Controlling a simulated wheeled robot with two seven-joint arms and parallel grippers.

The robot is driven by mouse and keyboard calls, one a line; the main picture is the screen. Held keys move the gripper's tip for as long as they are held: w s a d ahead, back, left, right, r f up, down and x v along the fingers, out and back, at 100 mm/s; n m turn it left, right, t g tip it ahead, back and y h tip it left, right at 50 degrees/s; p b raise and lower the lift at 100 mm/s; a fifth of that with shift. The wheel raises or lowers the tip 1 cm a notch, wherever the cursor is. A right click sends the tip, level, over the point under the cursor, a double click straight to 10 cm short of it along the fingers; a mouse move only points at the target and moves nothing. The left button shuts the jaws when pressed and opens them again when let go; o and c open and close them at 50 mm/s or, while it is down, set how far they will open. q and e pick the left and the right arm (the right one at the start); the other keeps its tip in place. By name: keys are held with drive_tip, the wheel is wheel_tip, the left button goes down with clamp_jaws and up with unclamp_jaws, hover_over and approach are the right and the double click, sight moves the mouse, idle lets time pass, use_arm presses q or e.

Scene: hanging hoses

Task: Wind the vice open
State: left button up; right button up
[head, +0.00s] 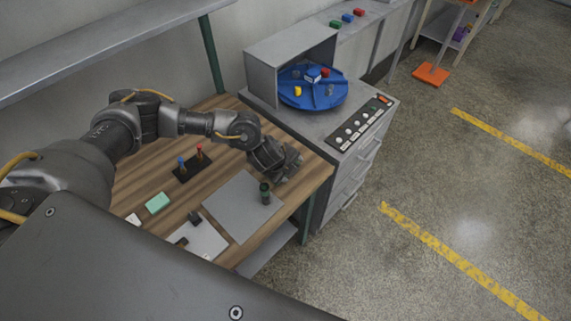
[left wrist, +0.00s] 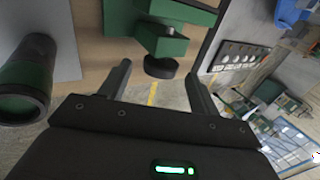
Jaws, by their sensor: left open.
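The green vice (left wrist: 165,40) shows in the left wrist view at the top centre, cut off by the upper edge. It has green blocks with a grey part between them, and a round black knob-like part (left wrist: 160,68) at its near end. My left gripper (left wrist: 157,75) is open, its two fingers on either side of this black part, with no visible contact. In the head view my left gripper (head: 283,163) is over the bench's right edge and hides most or all of the vice. My right gripper is not in view.
A dark green cylinder (head: 264,193) stands on a grey mat (head: 232,213); a large green cylinder (left wrist: 25,80) shows left in the wrist view. A black holder (head: 187,172) with red and blue-topped pieces sits on the wooden bench. A grey cabinet (head: 345,165) stands beyond.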

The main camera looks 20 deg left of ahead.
use_arm(q)
drive_tip(key=v, duration=0.9)
drive_tip(key=shift+p, duration=0.45)
drive_tip(key=shift+s, duration=0.1)
